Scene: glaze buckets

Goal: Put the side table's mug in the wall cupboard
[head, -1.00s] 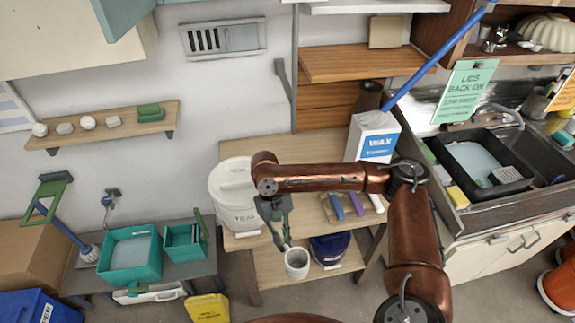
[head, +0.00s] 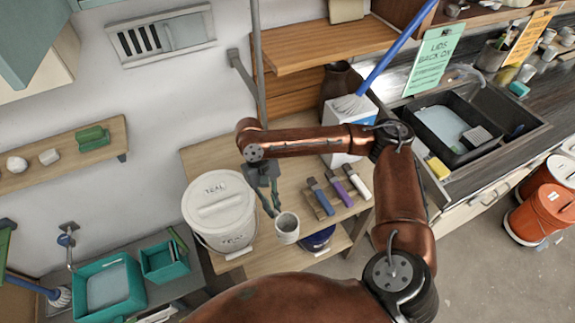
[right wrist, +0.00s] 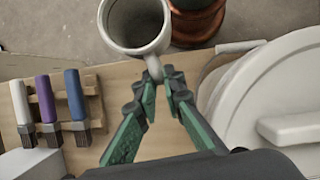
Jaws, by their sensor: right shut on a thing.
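The mug (head: 287,229) is pale grey and roughly upright, near the front edge of the wooden side table (head: 205,160) in the head view. My right gripper (head: 273,209) is shut on its handle. The right wrist view shows the fingers (right wrist: 167,83) closed on the handle, with the mug (right wrist: 160,45) beyond them, its dark inside facing the camera. The mug appears clear of the tabletop. A cabinet with a teal front (head: 30,38), likely the wall cupboard, is cut off at the upper left; its inside is hidden. My left gripper is out of view.
A white lidded bucket (head: 220,212) stands on the side table, left of the mug. Several brushes (head: 347,186) and a white box (head: 350,135) are to the right. A small wall shelf (head: 105,146) and teal tubs (head: 108,287) are at left. Orange buckets (head: 541,214) stand at right.

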